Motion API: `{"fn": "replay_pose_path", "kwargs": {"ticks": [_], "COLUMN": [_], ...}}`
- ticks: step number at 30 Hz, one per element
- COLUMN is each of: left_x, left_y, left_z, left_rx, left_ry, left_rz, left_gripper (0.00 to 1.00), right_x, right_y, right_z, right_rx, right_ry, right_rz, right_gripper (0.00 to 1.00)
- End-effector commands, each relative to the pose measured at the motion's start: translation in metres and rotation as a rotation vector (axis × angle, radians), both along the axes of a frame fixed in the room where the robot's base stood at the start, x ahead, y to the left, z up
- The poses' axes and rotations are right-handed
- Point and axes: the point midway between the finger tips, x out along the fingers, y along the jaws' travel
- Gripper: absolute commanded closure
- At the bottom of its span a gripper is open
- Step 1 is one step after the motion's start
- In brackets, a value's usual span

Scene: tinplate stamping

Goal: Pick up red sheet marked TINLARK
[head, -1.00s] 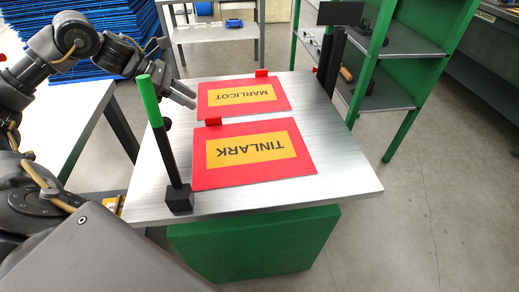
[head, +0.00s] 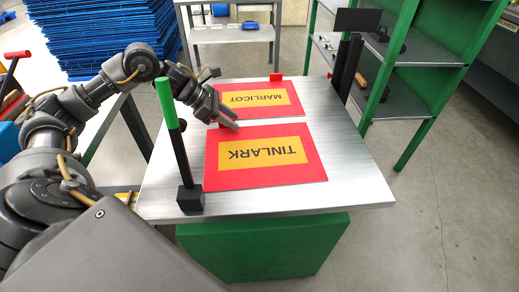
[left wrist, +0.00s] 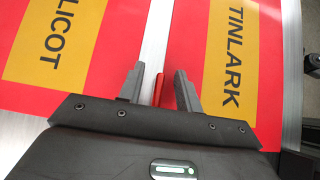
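The red sheet marked TINLARK (head: 310,172) lies flat on the metal table, with a yellow label that reads upside down in the head view. It also shows at the right of the left wrist view (left wrist: 205,25). My left gripper (head: 232,124) is over the sheet's far left edge. In the left wrist view its fingers (left wrist: 158,88) are apart, on either side of a small upright red tab (left wrist: 159,91), with a gap on each side. The tab is mostly hidden by the gripper in the head view. My right gripper is not in view.
A red sheet marked MARLICOT (head: 294,108) lies just beyond, with a bare strip between. A black post with a green top (head: 184,150) stands at the table's (head: 360,190) left side. Dark posts (head: 345,70) and a green shelf (head: 412,115) stand at the right.

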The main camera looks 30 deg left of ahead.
Motion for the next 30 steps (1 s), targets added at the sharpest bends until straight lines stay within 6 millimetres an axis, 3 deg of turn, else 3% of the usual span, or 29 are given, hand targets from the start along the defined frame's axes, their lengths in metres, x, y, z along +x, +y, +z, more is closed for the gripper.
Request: {"fn": "replay_pose_path", "kwargs": {"ticks": [5, 13, 25, 30], "left_x": [0.000, 0.000, 0.000, 0.001], "left_y": [0.000, 0.000, 0.000, 0.000], "left_z": [0.000, 0.000, 0.002, 0.013], "left_rx": [0.000, 0.000, 0.000, 0.000], "left_ry": [0.000, 0.000, -0.002, -0.005], "left_rz": [0.000, 0.000, 0.000, -0.001], "left_gripper": [0.65, 0.99, 1.00, 1.00], "right_x": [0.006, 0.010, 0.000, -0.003], "right_y": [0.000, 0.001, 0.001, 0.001], "right_z": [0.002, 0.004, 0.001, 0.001], "right_rx": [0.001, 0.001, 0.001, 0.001], "right_ry": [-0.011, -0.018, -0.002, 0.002], "right_rz": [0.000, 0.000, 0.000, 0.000], "right_gripper": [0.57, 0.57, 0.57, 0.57]}}
